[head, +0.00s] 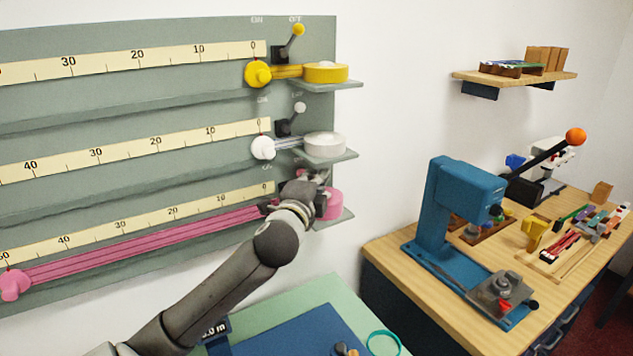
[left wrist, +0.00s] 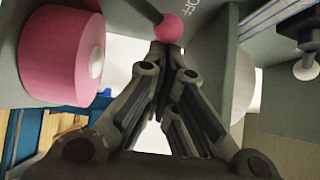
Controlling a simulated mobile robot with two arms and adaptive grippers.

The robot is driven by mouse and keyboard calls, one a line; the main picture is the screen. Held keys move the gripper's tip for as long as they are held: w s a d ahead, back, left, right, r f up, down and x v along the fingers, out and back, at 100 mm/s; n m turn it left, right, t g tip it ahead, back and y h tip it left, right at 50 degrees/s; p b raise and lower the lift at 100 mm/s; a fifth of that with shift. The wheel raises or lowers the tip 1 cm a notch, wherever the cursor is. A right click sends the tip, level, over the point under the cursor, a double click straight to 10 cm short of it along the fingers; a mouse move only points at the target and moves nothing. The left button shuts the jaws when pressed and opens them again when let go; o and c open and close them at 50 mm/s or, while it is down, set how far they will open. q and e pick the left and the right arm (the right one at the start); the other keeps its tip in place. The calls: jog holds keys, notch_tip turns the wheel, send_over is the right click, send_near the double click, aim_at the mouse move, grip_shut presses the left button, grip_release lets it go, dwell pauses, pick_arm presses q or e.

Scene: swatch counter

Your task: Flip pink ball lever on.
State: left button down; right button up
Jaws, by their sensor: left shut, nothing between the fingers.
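The pink ball (left wrist: 169,28) tops a dark lever rod, close to the white OFF lettering on the grey-green board (left wrist: 222,50). In the left wrist view the fingers of my left gripper (left wrist: 165,48) are shut and empty. Their tips are right at the ball; whether they touch it I cannot tell. The pink spool (left wrist: 62,55) stands left of them there. My right gripper is out of view.
Above are the yellow-ball lever (head: 298,30) and the white-ball lever (head: 299,108), both leaning right toward OFF. A pink ribbon (head: 140,242) runs along the lowest ruler to a pink knob (head: 14,285). A blue press (head: 452,215) stands on the wooden bench to the right.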

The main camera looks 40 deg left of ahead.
pick_arm(q)
jog(key=shift+s+r+n+t+b, duration=0.1)
jog(key=shift+s+n+t+b, duration=0.25)
jog(key=shift+b, duration=0.65)
jog(key=n+y+b, duration=0.1)
jog(key=s+r+n+t+b, duration=0.1)
jog(key=shift+s+a+r+y+b, duration=0.1)
jog(key=shift+s+a+y+b, duration=0.05)
jog(key=shift+a+y+b, duration=0.2)
jog(key=shift+s, duration=0.15)
dwell(0.5)
jog(key=v, duration=0.7)
jog(key=shift+s, duration=0.2)
jog(key=shift+d, duration=0.15)
dwell(0.3)
